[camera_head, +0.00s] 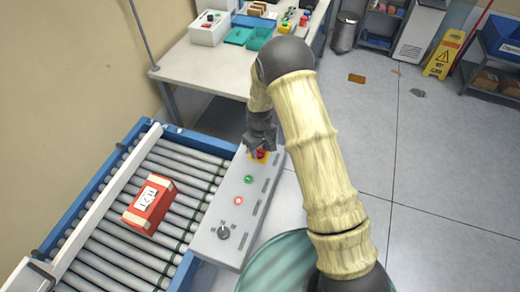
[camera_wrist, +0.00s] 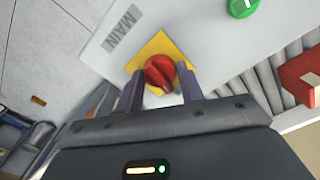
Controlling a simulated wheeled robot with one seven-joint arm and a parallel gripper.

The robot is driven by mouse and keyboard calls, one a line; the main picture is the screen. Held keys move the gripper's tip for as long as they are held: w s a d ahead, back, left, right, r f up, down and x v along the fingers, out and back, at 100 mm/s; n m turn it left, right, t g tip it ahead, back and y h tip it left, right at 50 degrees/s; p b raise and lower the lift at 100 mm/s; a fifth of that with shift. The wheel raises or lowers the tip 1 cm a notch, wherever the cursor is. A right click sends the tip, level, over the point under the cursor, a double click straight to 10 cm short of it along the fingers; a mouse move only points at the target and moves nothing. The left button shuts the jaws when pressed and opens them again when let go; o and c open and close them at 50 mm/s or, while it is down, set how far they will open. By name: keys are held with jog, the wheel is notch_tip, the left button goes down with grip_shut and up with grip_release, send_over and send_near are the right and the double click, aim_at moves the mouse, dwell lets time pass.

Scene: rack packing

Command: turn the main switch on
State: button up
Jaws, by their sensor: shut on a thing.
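The main switch is a red rotary knob (camera_wrist: 160,73) on a yellow plate (camera_wrist: 150,50), beside the label MAIN (camera_wrist: 122,26) in the wrist view. In the head view the red knob (camera_head: 259,154) sits at the far end of the grey control panel (camera_head: 211,235). My gripper (camera_wrist: 161,88) is at the knob, one finger on each side, shut on it. In the head view my gripper (camera_head: 258,144) partly covers the knob. The knob's exact on or off position cannot be told.
The panel also carries a green button (camera_head: 248,180), a red lit button (camera_head: 238,201) and a black rotary selector (camera_head: 223,232). A red box (camera_head: 149,207) lies on the roller conveyor (camera_head: 112,258) to the left. A table (camera_head: 190,65) with bins stands behind.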

aim_at(260, 150)
jog(key=m+b, duration=0.1)
jog(key=m, duration=0.7)
jog(key=shift+m+b, duration=0.3)
jog(key=m, duration=0.3)
jog(key=shift+m, duration=0.3)
jog(key=m, duration=0.4)
jog(key=shift+p, duration=0.35)
jog(key=shift+w, duration=0.1)
jog(key=o, duration=1)
notch_tip(260, 150, up, 18)
jog(key=shift+f+b, duration=0.25)
jog(key=shift+b, duration=0.85)
